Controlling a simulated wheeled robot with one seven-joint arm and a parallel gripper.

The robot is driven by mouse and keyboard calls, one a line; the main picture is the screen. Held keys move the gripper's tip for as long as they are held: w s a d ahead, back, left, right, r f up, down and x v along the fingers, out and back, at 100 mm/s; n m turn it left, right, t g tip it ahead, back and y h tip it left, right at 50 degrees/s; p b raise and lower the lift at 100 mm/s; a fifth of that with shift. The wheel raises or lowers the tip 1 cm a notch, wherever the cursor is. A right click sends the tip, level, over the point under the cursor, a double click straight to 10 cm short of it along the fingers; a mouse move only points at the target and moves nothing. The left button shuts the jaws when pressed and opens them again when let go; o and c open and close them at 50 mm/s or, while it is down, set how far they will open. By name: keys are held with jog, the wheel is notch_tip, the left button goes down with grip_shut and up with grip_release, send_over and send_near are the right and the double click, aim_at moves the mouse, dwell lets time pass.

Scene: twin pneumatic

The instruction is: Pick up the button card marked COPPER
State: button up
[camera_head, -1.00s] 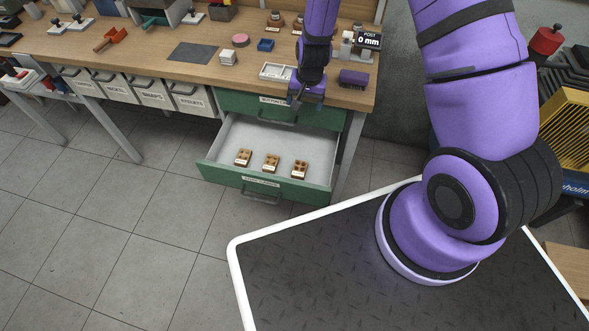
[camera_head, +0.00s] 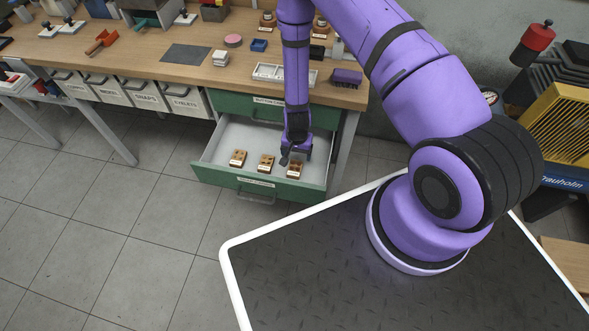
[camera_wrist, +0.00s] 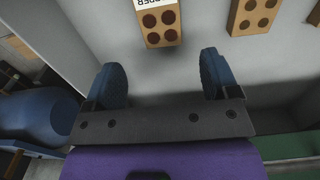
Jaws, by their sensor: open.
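The COPPER button card (camera_head: 294,170) lies in the open drawer, rightmost of three small tan cards. In the wrist view the card (camera_wrist: 160,27) is cut off by the top edge. It shows brown-red buttons and an upside-down label of which only the end reads, "PPER". My gripper (camera_head: 295,155) is over the drawer, just behind and above this card. In the wrist view my gripper (camera_wrist: 163,78) is open, with nothing between its blue fingers. The card is beyond the fingertips, roughly centred between them, and apart from them.
Two other button cards, the middle one (camera_head: 266,164) and the left one (camera_head: 238,158), lie beside it in the drawer (camera_head: 215,150). The closed green drawer (camera_head: 235,103) and the wooden bench (camera_head: 150,60) are behind and above. The drawer's side wall (camera_wrist: 65,40) is close by.

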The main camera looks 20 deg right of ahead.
aim_at(296, 164)
jog(key=shift+w+f, duration=0.15)
jog(key=shift+f, duration=3.2)
jog(key=c, duration=1)
